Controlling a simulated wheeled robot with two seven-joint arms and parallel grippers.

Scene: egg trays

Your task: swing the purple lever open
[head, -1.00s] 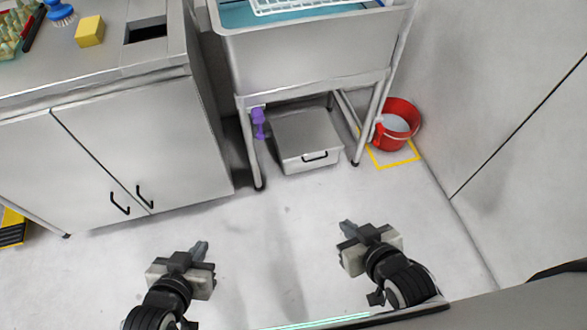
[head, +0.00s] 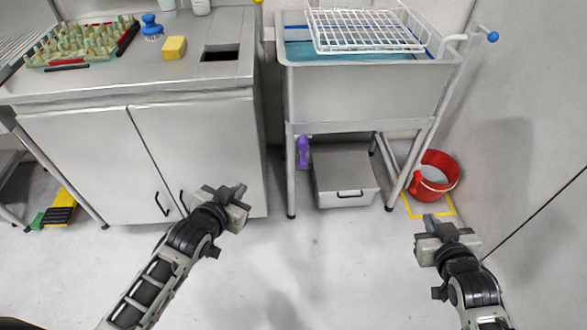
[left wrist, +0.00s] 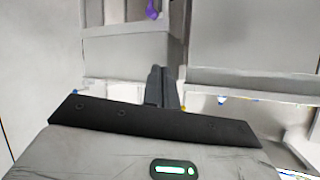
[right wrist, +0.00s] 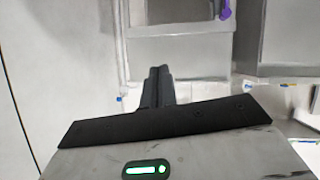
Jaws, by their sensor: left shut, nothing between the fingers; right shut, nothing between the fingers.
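The purple lever (head: 303,151) hangs under the sink frame, at its left front leg, above and left of a grey box on the floor. It also shows at the top of the left wrist view (left wrist: 153,9) and of the right wrist view (right wrist: 224,10). My left gripper (head: 240,192) is shut and empty, in front of the cabinet doors, below and left of the lever and apart from it. My right gripper (head: 432,220) is shut and empty, low on the right, near the red bucket in the picture and well away from the lever.
The sink stand (head: 362,95) carries a white wire rack (head: 365,28). A grey box with a black handle (head: 346,184) sits beneath it. A red bucket (head: 434,176) stands right of the stand in a yellow floor square. The grey cabinet (head: 80,155) is at left. The floor in front is clear.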

